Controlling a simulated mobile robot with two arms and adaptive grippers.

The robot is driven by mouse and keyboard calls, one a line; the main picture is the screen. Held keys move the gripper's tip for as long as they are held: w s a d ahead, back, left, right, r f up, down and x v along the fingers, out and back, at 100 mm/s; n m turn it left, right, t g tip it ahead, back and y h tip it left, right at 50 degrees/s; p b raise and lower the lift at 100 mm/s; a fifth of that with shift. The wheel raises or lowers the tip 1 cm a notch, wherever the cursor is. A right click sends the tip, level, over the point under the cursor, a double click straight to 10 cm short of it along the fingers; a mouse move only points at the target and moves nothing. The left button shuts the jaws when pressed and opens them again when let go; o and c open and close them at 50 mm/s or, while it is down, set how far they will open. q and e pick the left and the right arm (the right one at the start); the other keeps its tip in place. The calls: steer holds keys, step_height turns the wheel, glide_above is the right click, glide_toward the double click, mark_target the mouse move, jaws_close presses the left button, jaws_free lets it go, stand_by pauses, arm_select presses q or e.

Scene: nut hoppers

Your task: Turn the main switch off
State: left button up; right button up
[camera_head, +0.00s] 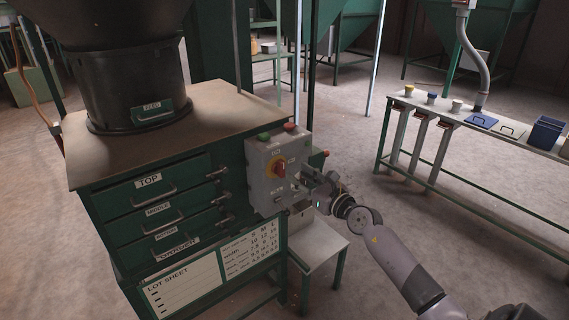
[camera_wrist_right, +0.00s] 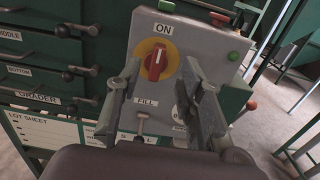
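The main switch is a red rotary knob on a yellow disc (camera_head: 279,168) on the front of a grey control box (camera_head: 262,192). In the right wrist view the red knob (camera_wrist_right: 156,63) stands roughly upright, its pale mark pointing up towards the "ON" label (camera_wrist_right: 163,29). My right gripper (camera_head: 310,178) is just right of the box face in the head view. In the wrist view its two fingers (camera_wrist_right: 162,72) are apart, one on each side of the knob, with nothing held. I cannot tell whether they touch the box. My left gripper is not in view.
Below the knob is a "FILL" label (camera_wrist_right: 147,101) with a small lever (camera_wrist_right: 142,118). Green (camera_head: 263,136) and red (camera_head: 290,126) buttons top the box. The drawer cabinet (camera_head: 160,215) stands left. A bench (camera_head: 480,128) with cups and bins is at the right.

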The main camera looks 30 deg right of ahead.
mark_target(284, 164)
steer(key=w, duration=0.7)
steer(key=shift+w+a, duration=0.3)
steer(key=shift+a, duration=0.05)
steer(key=shift+c, duration=0.5)
jaws_close()
